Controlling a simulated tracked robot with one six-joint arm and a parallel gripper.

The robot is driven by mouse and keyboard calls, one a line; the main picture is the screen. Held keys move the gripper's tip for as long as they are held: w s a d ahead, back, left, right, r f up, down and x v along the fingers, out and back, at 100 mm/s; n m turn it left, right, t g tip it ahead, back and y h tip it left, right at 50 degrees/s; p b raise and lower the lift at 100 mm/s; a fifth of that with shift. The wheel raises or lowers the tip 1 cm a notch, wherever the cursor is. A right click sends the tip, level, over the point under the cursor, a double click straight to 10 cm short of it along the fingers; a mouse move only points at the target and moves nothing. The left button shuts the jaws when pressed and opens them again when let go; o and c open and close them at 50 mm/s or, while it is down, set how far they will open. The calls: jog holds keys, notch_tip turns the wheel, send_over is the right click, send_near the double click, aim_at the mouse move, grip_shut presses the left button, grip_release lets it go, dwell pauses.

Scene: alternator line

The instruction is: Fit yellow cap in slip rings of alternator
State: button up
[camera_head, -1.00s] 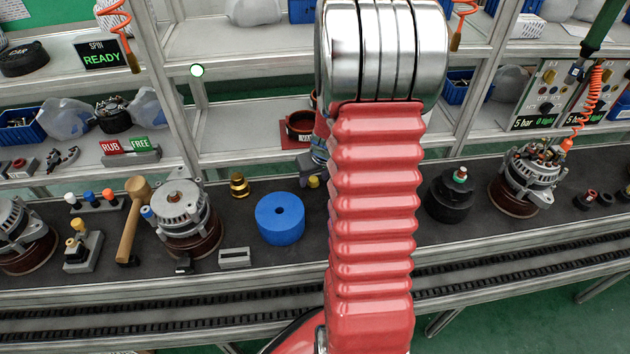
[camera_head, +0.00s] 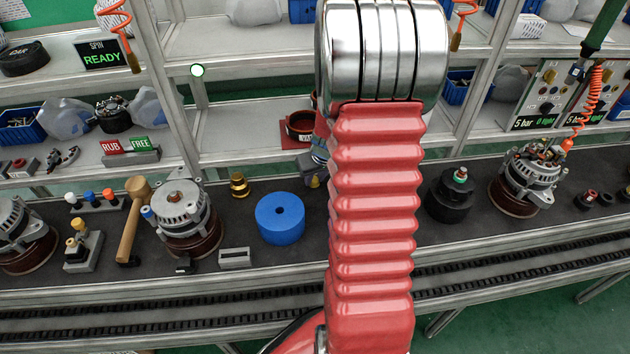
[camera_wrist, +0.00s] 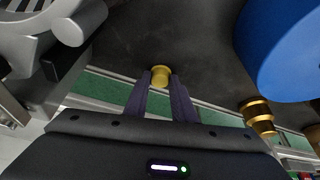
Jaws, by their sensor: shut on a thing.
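The yellow cap (camera_wrist: 160,75) is between my gripper's fingertips (camera_wrist: 160,84) in the wrist view, and the gripper is shut on it. In the head view my red arm hides most of the gripper; a part of it shows at the arm's left edge. A brass stepped piece with a dark band (camera_wrist: 257,115) stands to the right in the wrist view; it also shows in the head view (camera_head: 239,185). I cannot tell if it is the slip rings. An alternator (camera_head: 184,215) stands on the dark bench at left.
A blue round block (camera_head: 280,217) stands between the brass piece and my arm. A wooden mallet (camera_head: 133,220), a grey slotted block (camera_head: 236,258) and a black round part (camera_head: 449,196) are on the bench. Another alternator (camera_head: 525,180) is at right. Shelves rise behind.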

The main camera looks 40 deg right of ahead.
aim_at(315, 181)
jog(key=shift+c, duration=0.9)
jog(key=shift+r, duration=0.15)
notch_tip(315, 181, up, 10)
dwell(0.3)
